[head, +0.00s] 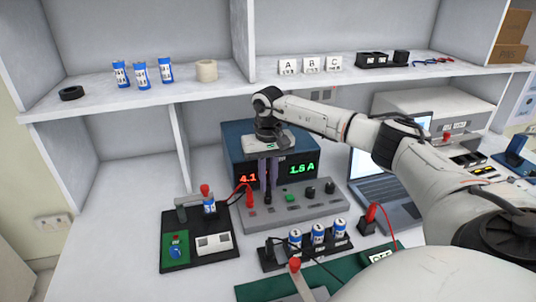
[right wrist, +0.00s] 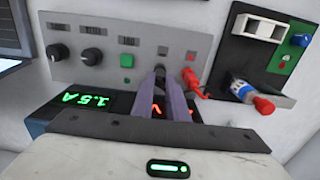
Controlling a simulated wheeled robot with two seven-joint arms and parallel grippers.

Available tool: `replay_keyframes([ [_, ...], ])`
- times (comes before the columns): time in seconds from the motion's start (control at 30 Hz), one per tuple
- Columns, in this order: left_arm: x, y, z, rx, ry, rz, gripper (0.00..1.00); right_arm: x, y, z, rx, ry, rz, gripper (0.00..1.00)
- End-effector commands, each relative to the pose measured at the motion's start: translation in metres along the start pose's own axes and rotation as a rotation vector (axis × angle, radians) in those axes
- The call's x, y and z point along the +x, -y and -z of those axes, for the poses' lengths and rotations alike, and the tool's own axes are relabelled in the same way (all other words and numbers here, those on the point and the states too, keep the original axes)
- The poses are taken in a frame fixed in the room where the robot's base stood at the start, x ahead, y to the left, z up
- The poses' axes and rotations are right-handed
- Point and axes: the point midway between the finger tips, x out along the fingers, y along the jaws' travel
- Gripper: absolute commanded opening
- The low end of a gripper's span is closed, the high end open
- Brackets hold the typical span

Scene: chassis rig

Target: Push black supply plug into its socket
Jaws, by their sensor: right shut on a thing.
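The power supply (head: 240,145) stands at the back of the bench, with red and green digits on its display. Its grey sloping panel (head: 305,207) also shows in the right wrist view (right wrist: 100,65). My right gripper (head: 268,188) is over the panel's left part with its purple fingers pointing down. In the right wrist view its fingers (right wrist: 161,74) are shut on the black plug (right wrist: 159,69), mostly hidden between them. The black socket is hidden behind the plug and fingers, so I cannot tell whether the plug is seated. My left gripper is not in view.
A red plug (right wrist: 190,77) with a red lead stands close beside my fingers. A black board with a switch (head: 213,243) lies left. A cell holder (head: 318,247) stands in front, and a laptop (head: 380,190) is to the right. A shelf (head: 200,88) runs above.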

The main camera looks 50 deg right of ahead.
Motion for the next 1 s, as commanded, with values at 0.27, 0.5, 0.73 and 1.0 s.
replay_keyframes([
  [0.27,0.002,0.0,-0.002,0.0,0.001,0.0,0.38,0.004,0.0,0.0,0.0,0.0,0.0,0.32],
  [0.5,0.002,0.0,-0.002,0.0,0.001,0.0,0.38,0.004,0.0,0.0,0.0,0.0,0.0,0.35],
  [0.73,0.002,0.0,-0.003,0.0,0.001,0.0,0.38,-0.012,0.001,0.001,0.0,-0.003,0.002,0.35],
  [1.0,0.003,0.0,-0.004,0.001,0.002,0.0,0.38,-0.066,0.001,0.001,0.0,-0.005,0.004,0.35],
])
